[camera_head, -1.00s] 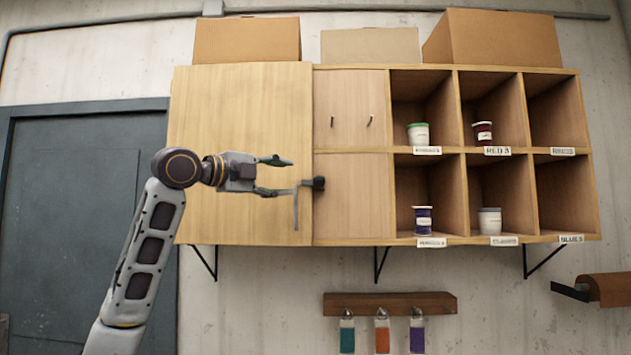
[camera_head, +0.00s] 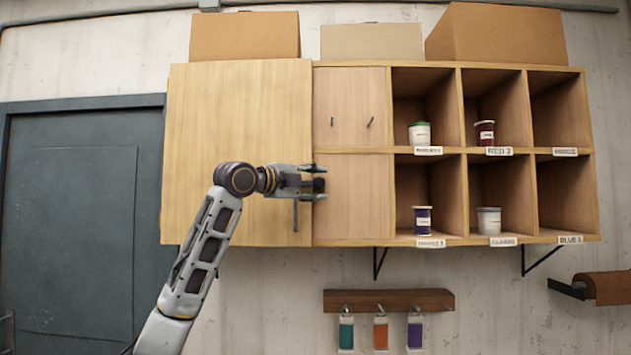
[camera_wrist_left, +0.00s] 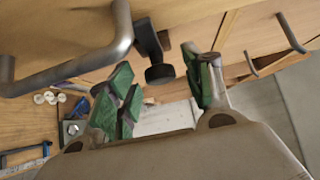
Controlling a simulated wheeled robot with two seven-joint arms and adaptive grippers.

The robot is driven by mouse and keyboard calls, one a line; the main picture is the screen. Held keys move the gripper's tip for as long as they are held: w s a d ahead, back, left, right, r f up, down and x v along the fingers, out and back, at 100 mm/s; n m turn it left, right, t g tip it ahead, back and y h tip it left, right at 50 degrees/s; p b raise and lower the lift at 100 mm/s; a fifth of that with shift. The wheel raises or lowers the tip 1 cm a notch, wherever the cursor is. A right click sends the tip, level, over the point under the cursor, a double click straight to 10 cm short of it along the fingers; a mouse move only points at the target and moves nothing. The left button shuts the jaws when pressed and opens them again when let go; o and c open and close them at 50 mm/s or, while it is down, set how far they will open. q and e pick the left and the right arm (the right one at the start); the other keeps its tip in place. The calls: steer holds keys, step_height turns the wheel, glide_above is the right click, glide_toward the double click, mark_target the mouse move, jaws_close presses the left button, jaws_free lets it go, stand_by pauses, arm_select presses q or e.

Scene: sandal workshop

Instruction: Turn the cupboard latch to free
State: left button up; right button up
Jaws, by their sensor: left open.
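The cupboard's closed wooden door (camera_head: 235,110) fills the left of the wall unit. Its dark latch (camera_head: 319,185) sits at the door's right edge, and its black knob also shows in the wrist view (camera_wrist_left: 160,73). A grey bar handle (camera_head: 296,217) hangs just left of the latch and crosses the upper left of the wrist view (camera_wrist_left: 75,70). My left gripper (camera_head: 314,183) is open, with one finger above and one below the latch in the head view. In the wrist view the knob lies between the green-padded fingers; contact is not clear. My right gripper is out of view.
Open cubbies (camera_head: 425,190) with several labelled spools and tubs lie right of the latch. Cardboard boxes (camera_head: 245,36) stand on top. A wooden rack (camera_head: 388,300) with hanging coloured bottles is below. A grey door (camera_head: 80,220) is at the left.

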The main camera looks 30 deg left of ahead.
arm_select(q)
steer(key=shift+w, duration=0.2)
steer(key=shift+c, duration=0.2)
steer(key=c, duration=1)
